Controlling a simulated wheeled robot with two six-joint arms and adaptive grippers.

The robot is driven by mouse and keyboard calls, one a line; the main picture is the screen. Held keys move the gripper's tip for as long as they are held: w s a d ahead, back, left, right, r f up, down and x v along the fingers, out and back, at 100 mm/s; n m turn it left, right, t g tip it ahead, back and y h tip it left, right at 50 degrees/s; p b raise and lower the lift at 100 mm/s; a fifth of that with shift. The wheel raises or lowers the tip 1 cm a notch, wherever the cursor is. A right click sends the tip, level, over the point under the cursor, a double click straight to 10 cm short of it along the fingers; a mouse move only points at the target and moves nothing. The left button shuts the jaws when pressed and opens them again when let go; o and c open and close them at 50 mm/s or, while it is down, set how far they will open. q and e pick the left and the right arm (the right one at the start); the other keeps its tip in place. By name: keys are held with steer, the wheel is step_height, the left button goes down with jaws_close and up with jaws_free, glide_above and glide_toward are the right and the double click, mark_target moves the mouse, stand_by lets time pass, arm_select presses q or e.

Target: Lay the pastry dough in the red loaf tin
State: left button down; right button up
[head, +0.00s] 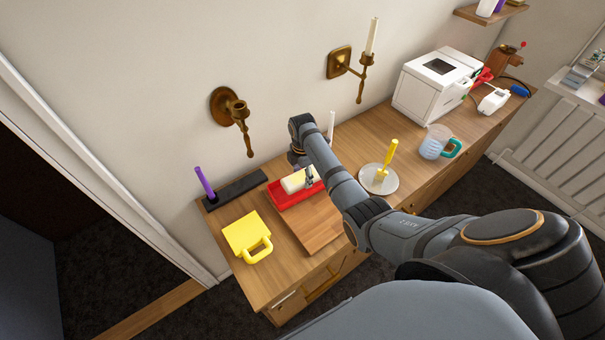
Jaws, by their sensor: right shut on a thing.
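The red loaf tin (282,197) stands on the wooden counter, at the back edge of a wooden board. The pale pastry dough (294,182) is a short roll in or just above the tin; I cannot tell whether it touches the bottom. My right gripper (309,178) is shut on the dough at its right end. My right arm reaches in from the lower right and hides part of the tin's right side. My left gripper does not show.
A wooden board (309,223) lies in front of the tin. A yellow mug-shaped item (246,236) is at left, a black holder with a purple stick (236,188) behind it. A round plate with a yellow brush (378,180), a measuring jug (435,143) and a white machine (435,86) stand to the right.

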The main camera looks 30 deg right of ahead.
mark_target(303, 177)
steer(key=shift+f, duration=0.35)
steer(key=o, duration=1.4)
steer(key=shift+o, duration=0.2)
steer(key=shift+r, duration=0.4)
step_height(303, 177, up, 12)
steer(key=b, duration=0.1)
steer(key=shift+r+b, duration=0.25)
steer(key=shift+b, duration=0.1)
steer(key=shift+f, duration=0.1)
